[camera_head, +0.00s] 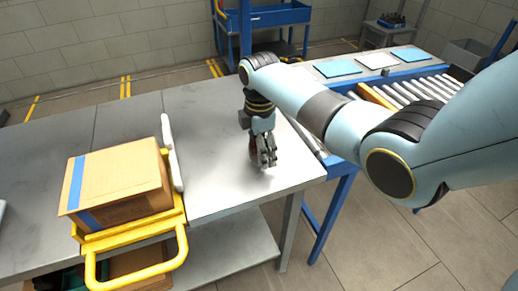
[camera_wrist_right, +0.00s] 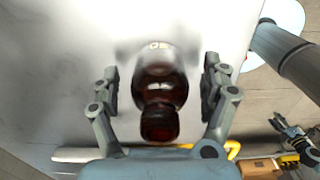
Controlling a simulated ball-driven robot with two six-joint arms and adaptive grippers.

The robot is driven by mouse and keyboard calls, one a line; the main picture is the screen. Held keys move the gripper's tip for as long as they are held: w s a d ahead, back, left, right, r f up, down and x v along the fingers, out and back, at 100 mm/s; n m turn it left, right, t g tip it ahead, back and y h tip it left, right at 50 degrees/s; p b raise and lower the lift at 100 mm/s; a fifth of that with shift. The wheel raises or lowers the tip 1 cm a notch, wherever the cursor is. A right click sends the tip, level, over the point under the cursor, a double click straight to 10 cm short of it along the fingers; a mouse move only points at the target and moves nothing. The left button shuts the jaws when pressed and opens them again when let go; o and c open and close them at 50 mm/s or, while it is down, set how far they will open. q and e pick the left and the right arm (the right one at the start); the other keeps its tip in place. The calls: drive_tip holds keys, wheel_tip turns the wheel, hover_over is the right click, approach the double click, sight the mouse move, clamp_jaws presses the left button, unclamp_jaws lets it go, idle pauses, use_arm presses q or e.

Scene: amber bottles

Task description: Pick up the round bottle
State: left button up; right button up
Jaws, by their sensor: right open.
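A dark amber bottle (camera_wrist_right: 160,88) with a rounded body shows in the right wrist view, between the two fingers of my right gripper (camera_wrist_right: 161,86). The fingers are spread, with a gap on both sides of the bottle. In the head view my right gripper (camera_head: 263,152) points down low over the grey metal table (camera_head: 215,115), near its right edge.
The table behind the box is clear.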

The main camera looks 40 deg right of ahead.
drive_tip(key=shift+c, duration=0.2)
drive_tip(key=c, duration=1.3)
drive_tip(key=shift+o, duration=0.2)
drive_tip(key=r, duration=0.4)
drive_tip(key=shift+s+d+r, duration=0.15)
drive_tip(key=shift+s+d, duration=0.05)
drive_tip(key=shift+s, duration=0.05)
drive_tip(key=s+d+r, duration=0.4)
drive_tip(key=s+r, duration=0.2)
drive_tip(key=s, duration=0.4)
drive_tip(key=shift+s+r, duration=0.15)
drive_tip(key=shift+r, duration=0.15)
